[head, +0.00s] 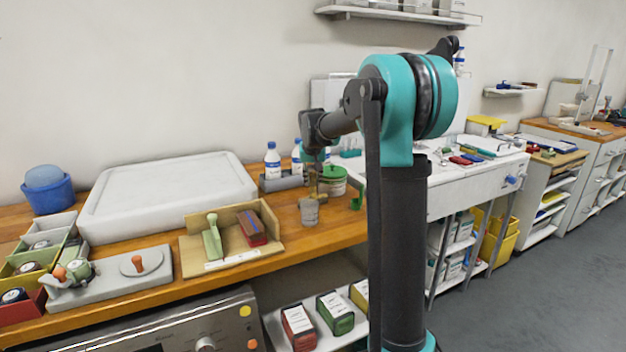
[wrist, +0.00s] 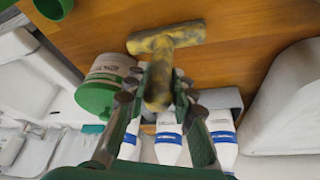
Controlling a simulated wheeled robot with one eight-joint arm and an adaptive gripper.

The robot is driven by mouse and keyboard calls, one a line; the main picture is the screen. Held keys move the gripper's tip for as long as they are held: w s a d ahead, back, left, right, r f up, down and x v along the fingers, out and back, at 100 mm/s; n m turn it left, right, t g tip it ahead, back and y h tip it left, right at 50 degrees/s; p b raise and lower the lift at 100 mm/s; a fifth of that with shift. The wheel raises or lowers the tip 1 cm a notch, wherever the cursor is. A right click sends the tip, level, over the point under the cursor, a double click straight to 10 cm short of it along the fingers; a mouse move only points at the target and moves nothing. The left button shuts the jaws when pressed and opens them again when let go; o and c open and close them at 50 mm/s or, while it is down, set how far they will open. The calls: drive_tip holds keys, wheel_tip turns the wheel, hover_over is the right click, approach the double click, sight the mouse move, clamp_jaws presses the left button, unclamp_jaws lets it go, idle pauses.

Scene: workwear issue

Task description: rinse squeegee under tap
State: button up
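The squeegee (wrist: 185,33) is T-shaped, mottled yellow and grey. Its handle (wrist: 158,82) is between the fingers of my gripper (wrist: 158,90) in the wrist view, and the fingers look closed on it. In the head view my gripper (head: 314,178) points down over the wooden counter. A greyish piece below it (head: 309,212) appears to be the squeegee's head; whether it touches the counter is not clear. I cannot make out a tap in either view; my arm hides part of the white bench (head: 465,180) on the right.
A green-lidded tub (head: 332,180) and a green cup (head: 357,196) stand close right of my gripper. White bottles (head: 272,160) in a grey holder stand behind. A wooden tray (head: 232,240) and large white box (head: 165,195) are left. Bare counter lies in front.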

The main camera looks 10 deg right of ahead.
drive_tip(key=o, duration=0.4)
drive_tip(key=v, duration=1.2)
drive_tip(key=shift+r, duration=0.2)
